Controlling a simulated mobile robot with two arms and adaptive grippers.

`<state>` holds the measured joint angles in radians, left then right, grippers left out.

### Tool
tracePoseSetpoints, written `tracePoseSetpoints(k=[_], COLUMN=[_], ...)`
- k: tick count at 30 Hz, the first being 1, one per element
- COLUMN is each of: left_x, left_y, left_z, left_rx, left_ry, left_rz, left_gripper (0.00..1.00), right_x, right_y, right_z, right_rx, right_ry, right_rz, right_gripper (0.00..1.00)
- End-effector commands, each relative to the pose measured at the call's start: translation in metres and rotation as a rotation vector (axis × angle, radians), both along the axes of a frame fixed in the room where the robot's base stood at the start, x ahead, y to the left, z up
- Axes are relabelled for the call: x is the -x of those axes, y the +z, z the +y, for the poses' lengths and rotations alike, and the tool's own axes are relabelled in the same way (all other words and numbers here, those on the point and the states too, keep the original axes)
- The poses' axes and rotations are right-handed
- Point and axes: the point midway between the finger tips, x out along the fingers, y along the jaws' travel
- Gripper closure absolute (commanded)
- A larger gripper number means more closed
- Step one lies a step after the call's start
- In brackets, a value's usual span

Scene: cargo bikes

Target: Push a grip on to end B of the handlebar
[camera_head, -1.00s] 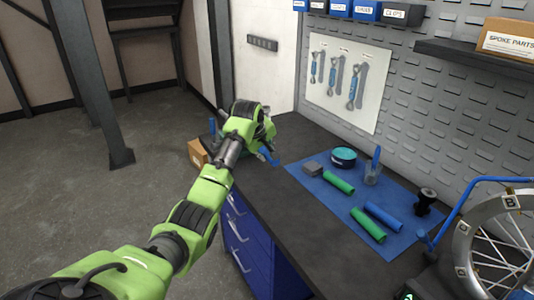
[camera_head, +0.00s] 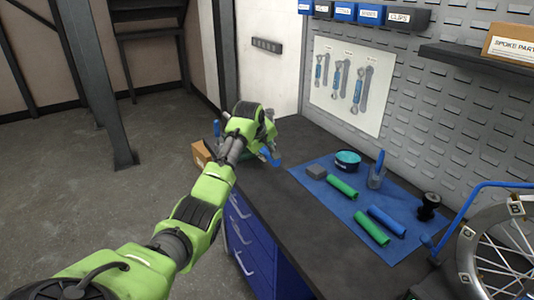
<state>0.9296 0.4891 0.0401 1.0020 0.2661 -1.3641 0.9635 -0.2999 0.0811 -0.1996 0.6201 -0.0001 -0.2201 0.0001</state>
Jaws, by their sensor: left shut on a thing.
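My left gripper (camera_head: 268,153) is over the near left part of the dark bench, mostly hidden behind my green wrist. It is shut on a blue thing (camera_head: 274,161), of which only a small part shows; I cannot tell its full shape. Two green grips (camera_head: 342,187) (camera_head: 372,229) and a blue grip (camera_head: 387,221) lie on the blue mat (camera_head: 320,203). I cannot make out the handlebar or its end B; the area behind my wrist is hidden. My right gripper is not in view.
The mat also holds a grey block (camera_head: 316,173), a teal-topped round tin (camera_head: 347,159), a clear cup (camera_head: 376,178) and a black part (camera_head: 428,206). A lettered wheel (camera_head: 466,249) stands at the right. A cardboard box (camera_head: 201,152) is beyond my wrist. Bare bench lies before the mat.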

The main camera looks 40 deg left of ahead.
Motion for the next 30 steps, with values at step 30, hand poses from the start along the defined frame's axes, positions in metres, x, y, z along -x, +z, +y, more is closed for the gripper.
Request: tracePoseSetpoints(k=[30], left_x=[-0.011], left_y=[0.000], left_z=[0.028], left_rx=[-0.001], left_ry=[0.003], left_rz=[-0.001], left_gripper=[1.00], right_x=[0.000], right_y=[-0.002], right_z=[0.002], right_rx=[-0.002], right_ry=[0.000], right_rz=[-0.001], right_gripper=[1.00])
